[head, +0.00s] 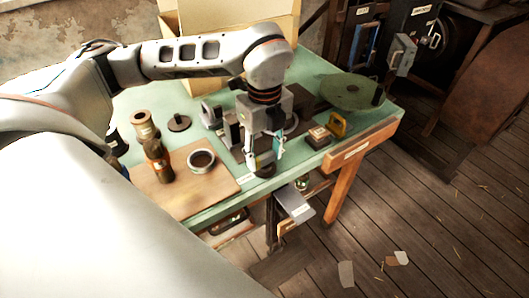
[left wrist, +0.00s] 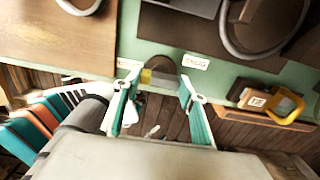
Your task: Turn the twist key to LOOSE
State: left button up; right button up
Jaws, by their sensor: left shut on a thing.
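My left gripper (head: 265,158) reaches down at the front edge of the green workbench, in front of the press. In the left wrist view its two teal fingers (left wrist: 158,88) stand apart on either side of a dark, rounded piece (left wrist: 162,73) with a yellow patch, which I take to be the twist key. Its dark base (head: 264,171) shows under the fingers in the head view. The fingers hide much of the key. A white label (left wrist: 195,62) that seems to read SNUG lies right of it, and another label (left wrist: 129,63) lies left, unreadable. My right gripper is not in view.
The press handwheel (left wrist: 225,30) is close behind the gripper. Left of it are a wooden board (head: 222,187), a cup (head: 202,162), a brown bottle (head: 157,160) and a spool (head: 144,124). Right are a labelled block (head: 319,136) and a yellow-framed piece (head: 338,123).

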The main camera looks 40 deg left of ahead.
aim_at(265, 156)
pick_arm(q)
jog(key=o, duration=1.1)
notch_tip(265, 156, up, 12)
dwell(0.4)
